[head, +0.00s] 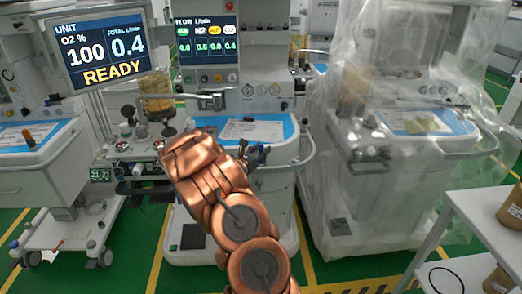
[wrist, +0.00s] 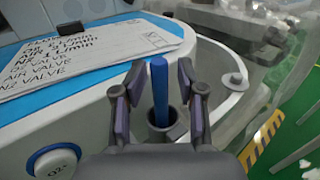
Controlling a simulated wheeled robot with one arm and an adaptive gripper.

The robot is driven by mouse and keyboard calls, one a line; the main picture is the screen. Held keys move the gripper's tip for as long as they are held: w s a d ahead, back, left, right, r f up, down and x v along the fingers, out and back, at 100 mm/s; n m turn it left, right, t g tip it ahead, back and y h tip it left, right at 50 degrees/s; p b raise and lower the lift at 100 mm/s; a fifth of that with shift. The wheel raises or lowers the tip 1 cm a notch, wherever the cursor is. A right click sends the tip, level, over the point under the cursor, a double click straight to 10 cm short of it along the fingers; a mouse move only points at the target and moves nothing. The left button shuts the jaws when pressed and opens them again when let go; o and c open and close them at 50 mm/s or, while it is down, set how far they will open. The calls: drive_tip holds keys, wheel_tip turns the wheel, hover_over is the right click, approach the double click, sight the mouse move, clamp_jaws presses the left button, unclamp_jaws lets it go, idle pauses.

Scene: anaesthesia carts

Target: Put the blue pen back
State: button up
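The blue pen (wrist: 159,88) stands nearly upright in the wrist view, with its lower end inside a round grey holder (wrist: 178,130) at the edge of the cart's white top. My gripper (wrist: 160,92) is open, with one finger on each side of the pen and a visible gap on both sides. In the head view my gripper (head: 258,153) is small and partly behind my copper-coloured arm, at the right of the middle cart's worktop. I cannot make out the pen there.
A handwritten sheet (wrist: 85,58) lies on the blue worktop (wrist: 30,50), left of the pen. A white button labelled O2+ (wrist: 54,162) is at lower left. A plastic-wrapped cart (head: 400,170) stands right of the middle cart, and a white shelf (head: 470,225) stands at far right.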

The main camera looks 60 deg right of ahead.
drive_tip(key=shift+r, duration=0.25)
drive_tip(key=a+b, duration=0.1)
drive_tip(key=a, duration=1.1)
drive_tip(key=shift+b, duration=0.3)
drive_tip(key=s+a+r+m+g+y, duration=0.35)
drive_tip(key=s+a+m, duration=0.3)
drive_tip(key=s, duration=0.25)
drive_tip(key=s+a+r+m+g+y, duration=0.2)
drive_tip(key=s+a+r+m+g, duration=0.25)
drive_tip(key=s+m, duration=0.3)
drive_tip(key=s+a+f+m+t+y, duration=0.1)
drive_tip(key=s+a+t+y, duration=0.1)
drive_tip(key=a, duration=0.9)
drive_tip(key=s+a+m+t+y, duration=0.1)
drive_tip(key=s+a+y, duration=0.3)
drive_tip(key=a, duration=0.7)
drive_tip(key=s+a+f+m+t+y, duration=0.1)
drive_tip(key=s+a+m+t+y, duration=0.1)
drive_tip(key=a+y, duration=0.4)
drive_tip(key=s+a, duration=0.1)
drive_tip(key=a, duration=0.4)
drive_tip(key=shift+s+a+f+t, duration=0.3)
drive_tip(key=shift+s+t, duration=0.1)
drive_tip(key=shift+y, duration=0.25)
